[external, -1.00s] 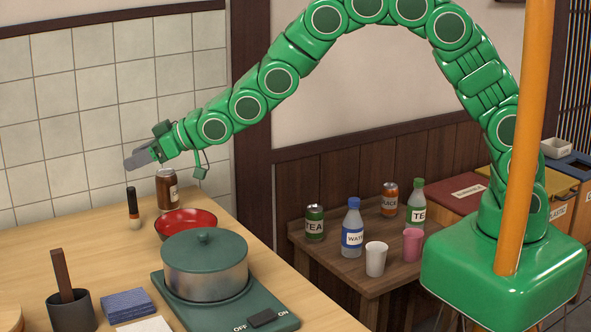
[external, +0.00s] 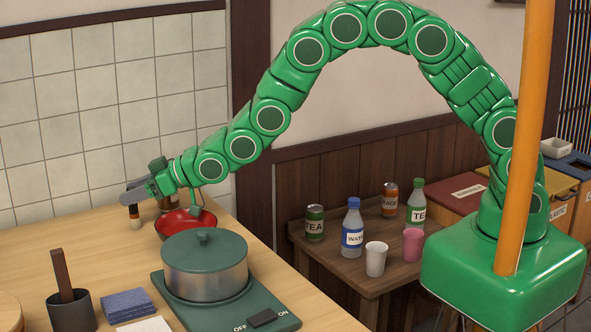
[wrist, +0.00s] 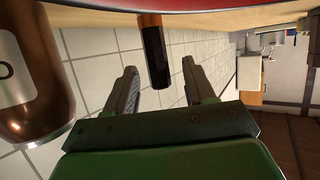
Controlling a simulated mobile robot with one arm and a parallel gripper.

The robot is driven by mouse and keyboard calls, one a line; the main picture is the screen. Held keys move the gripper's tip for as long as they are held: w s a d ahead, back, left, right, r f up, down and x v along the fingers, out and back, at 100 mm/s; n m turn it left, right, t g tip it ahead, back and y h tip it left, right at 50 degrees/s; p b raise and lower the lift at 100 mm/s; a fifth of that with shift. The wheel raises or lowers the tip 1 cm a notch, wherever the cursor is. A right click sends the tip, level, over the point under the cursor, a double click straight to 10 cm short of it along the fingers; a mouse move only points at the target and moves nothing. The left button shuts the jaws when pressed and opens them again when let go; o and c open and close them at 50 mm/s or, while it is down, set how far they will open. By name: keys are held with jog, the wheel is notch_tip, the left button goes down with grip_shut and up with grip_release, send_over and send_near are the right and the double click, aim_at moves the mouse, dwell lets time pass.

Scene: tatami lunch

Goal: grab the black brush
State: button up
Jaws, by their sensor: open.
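The black brush (external: 134,217) stands upright on the counter with its pale bristles down; in the external view my gripper (external: 130,191) covers the upper part of its handle. In the wrist view the black handle (wrist: 154,55) reaches down from the top edge, and its end lies between my two open fingers (wrist: 159,80), apart from both, nearer the left finger. The bristle end is out of that view. I cannot tell how deep the handle sits between the fingers.
A brown jar (wrist: 28,85) is close on the left in the wrist view; externally it is mostly hidden behind my gripper. A red bowl (external: 215,232) is right of the brush. A lidded pot (external: 205,270) on a green stove (external: 262,318) stands nearer the camera.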

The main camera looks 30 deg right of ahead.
jog(key=shift+x, duration=0.95)
jog(key=shift+w+a+f, duration=0.25)
jog(key=shift+a+f, duration=0.1)
jog(key=shift+a, duration=0.05)
grip_shut()
jog(key=shift+r, duration=0.1)
